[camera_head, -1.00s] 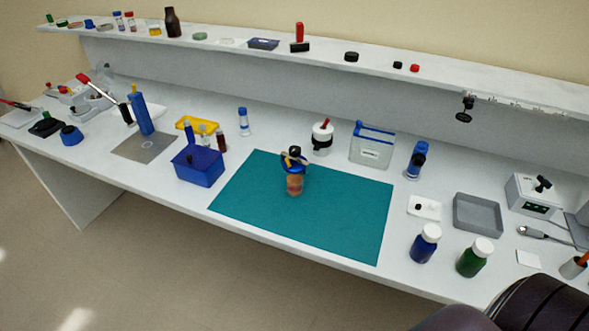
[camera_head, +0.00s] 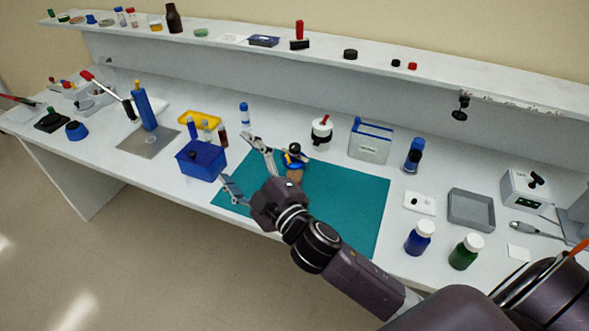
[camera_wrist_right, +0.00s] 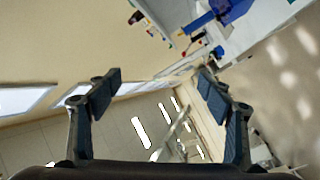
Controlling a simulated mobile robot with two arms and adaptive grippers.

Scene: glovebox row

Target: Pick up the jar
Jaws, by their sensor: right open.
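A small jar with an amber-brown body and a blue top (camera_head: 296,173) stands on the teal mat (camera_head: 350,205). Something black and a tan strip show at its top. My right gripper (camera_head: 243,165) is open and empty, its fingers spread left of the jar. The gripper's body partly covers the lower part of the jar in the head view. The open fingers also show in the right wrist view (camera_wrist_right: 160,95), with nothing between them; I cannot make out the jar there. My left gripper is not in view.
A blue box (camera_head: 202,160) stands near the right gripper's fingertips. A white jar with a red-tipped top (camera_head: 321,135) and a clear bin (camera_head: 370,142) stand behind the mat. Blue (camera_head: 419,240) and green (camera_head: 465,252) bottles stand right of the mat. A shelf runs along the back.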

